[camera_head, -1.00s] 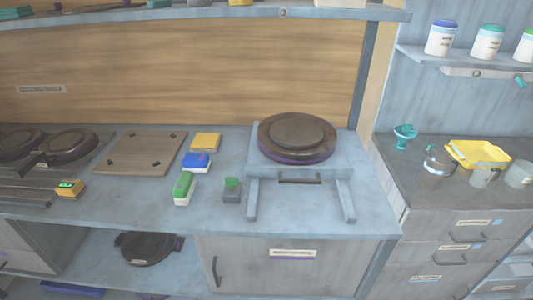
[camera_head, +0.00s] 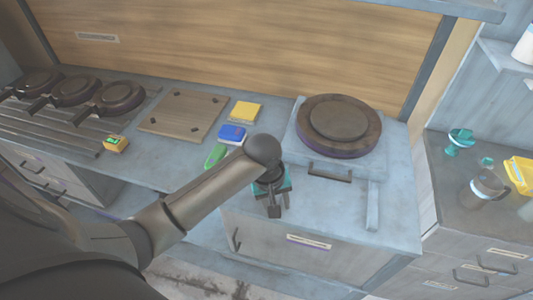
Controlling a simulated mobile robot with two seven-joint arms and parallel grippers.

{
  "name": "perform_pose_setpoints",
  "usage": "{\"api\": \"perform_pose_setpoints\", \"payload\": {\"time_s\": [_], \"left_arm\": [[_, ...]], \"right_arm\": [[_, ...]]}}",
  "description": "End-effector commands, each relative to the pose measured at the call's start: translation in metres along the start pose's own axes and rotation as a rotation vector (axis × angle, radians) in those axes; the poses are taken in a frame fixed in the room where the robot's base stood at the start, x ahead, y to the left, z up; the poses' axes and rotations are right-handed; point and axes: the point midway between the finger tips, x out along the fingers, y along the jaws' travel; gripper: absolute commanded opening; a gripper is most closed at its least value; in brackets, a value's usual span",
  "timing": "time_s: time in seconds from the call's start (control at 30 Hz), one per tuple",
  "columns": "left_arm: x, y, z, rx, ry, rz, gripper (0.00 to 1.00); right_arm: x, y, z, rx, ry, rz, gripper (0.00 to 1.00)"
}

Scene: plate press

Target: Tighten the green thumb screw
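My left arm comes in from the lower left. Its gripper (camera_head: 273,204) points down over the front of the counter, left of the plate press (camera_head: 340,127). The press has a dark round plate on a pale blue-grey stand with a dark front handle (camera_head: 330,171). The small grey block with the green top, possibly the green thumb screw, is hidden now behind my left wrist and gripper. Teal parts show around the gripper. I cannot tell whether its fingers are open or what they touch. My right gripper is not in view.
A green-and-white block (camera_head: 215,156), a blue block (camera_head: 232,134) and a yellow block (camera_head: 247,111) lie left of the press. A brown board (camera_head: 184,114) and dark round pans (camera_head: 75,90) are farther left. A teal item (camera_head: 461,139) stands on the right counter.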

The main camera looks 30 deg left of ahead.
Motion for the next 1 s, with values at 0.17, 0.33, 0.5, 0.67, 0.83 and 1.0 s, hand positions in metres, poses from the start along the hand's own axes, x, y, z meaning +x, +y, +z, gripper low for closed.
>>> {"api": "perform_pose_setpoints", "payload": {"time_s": [0.17, 0.33, 0.5, 0.67, 0.83, 1.0], "left_arm": [[-0.049, 0.010, -0.054, -0.319, 0.011, -0.059, 0.44], [-0.104, 0.009, -0.097, -0.665, 0.029, -0.117, 0.44], [-0.149, 0.005, -0.126, -0.940, 0.048, -0.154, 0.44], [-0.170, 0.002, -0.136, -1.069, 0.056, -0.169, 0.44], [-0.161, -0.001, -0.136, -1.091, 0.055, -0.176, 0.44], [-0.130, -0.007, -0.135, -1.091, 0.056, -0.178, 0.44]], "right_arm": [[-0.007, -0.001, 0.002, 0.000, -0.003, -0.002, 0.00], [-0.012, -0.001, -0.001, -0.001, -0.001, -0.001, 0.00], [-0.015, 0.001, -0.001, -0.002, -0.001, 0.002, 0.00], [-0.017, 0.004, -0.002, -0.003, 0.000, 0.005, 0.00], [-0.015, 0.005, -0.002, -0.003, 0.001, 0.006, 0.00], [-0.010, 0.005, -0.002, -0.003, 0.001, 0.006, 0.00]]}}
